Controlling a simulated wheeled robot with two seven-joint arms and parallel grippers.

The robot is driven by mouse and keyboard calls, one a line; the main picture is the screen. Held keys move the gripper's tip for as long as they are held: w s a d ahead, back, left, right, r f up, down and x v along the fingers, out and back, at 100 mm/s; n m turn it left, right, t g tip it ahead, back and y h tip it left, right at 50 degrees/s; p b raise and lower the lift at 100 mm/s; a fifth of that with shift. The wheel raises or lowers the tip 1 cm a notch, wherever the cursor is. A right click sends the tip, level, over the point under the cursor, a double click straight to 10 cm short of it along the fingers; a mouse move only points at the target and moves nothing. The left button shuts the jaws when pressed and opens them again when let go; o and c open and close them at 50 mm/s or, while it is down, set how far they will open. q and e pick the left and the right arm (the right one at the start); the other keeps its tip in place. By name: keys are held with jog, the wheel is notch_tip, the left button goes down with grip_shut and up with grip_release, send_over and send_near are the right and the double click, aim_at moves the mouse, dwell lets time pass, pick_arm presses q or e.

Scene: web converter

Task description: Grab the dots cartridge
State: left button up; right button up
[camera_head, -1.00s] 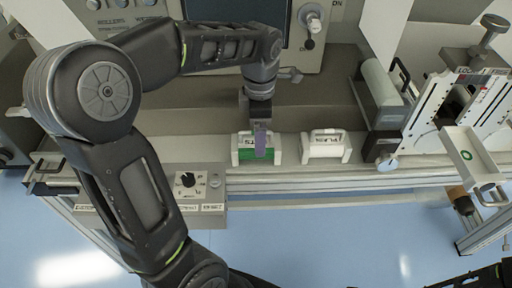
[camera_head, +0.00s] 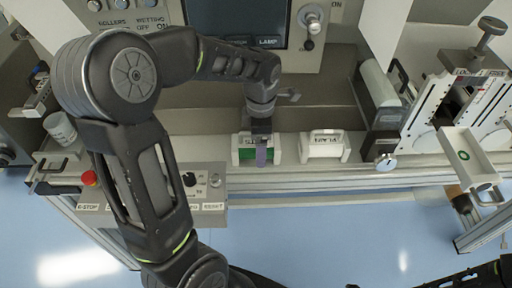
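The dots cartridge (camera_head: 242,152) is a white block with end posts, a green face and a label partly covered, the visible letters ending in "TS". It sits upright on the machine's front ledge. My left gripper (camera_head: 262,146) points down at its handle and overlaps its top and right part, with a purple strip showing at the fingers. The gap between the fingers is hidden, so its grip cannot be told. A similar white cartridge marked "PLAIN" (camera_head: 325,146) sits just to the right. Of my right arm only dark parts show at the bottom right; its gripper is out of view.
A control box (camera_head: 204,183) with a black knob and a red stop button (camera_head: 89,178) sits front left. A white cup (camera_head: 61,128) stands at the left. A grey roller block (camera_head: 379,97) and a white slotted bracket (camera_head: 440,110) stand right of the cartridges.

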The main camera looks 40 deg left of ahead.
pick_arm(q)
grip_shut()
dwell(1.0)
